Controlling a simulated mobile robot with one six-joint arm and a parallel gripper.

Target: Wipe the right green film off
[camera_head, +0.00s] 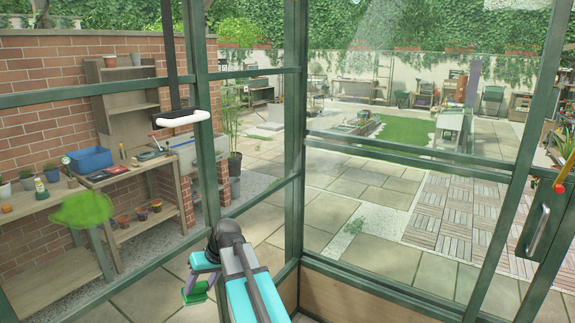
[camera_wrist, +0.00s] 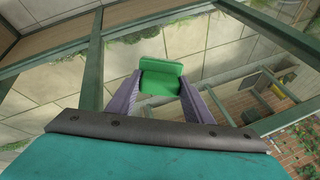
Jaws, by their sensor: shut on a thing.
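A green film patch (camera_head: 82,208) is on the glass at the left in the head view. I see no second film patch that I can make out on the panes. My gripper (camera_head: 199,287) is low in the middle of the head view, right of the patch and well apart from it. Its purple fingers are shut on a green block (camera_wrist: 161,80), which looks like a sponge or pad. The block also shows as a green edge in the head view (camera_head: 194,298). Whether it touches glass cannot be told.
Dark green frame posts (camera_head: 295,120) and bars divide the panes around my arm. A white-ended black rod (camera_head: 183,118) hangs at the upper left. A door handle (camera_head: 537,232) is at the right. Beyond the glass stand a potting bench (camera_head: 30,205) and paving.

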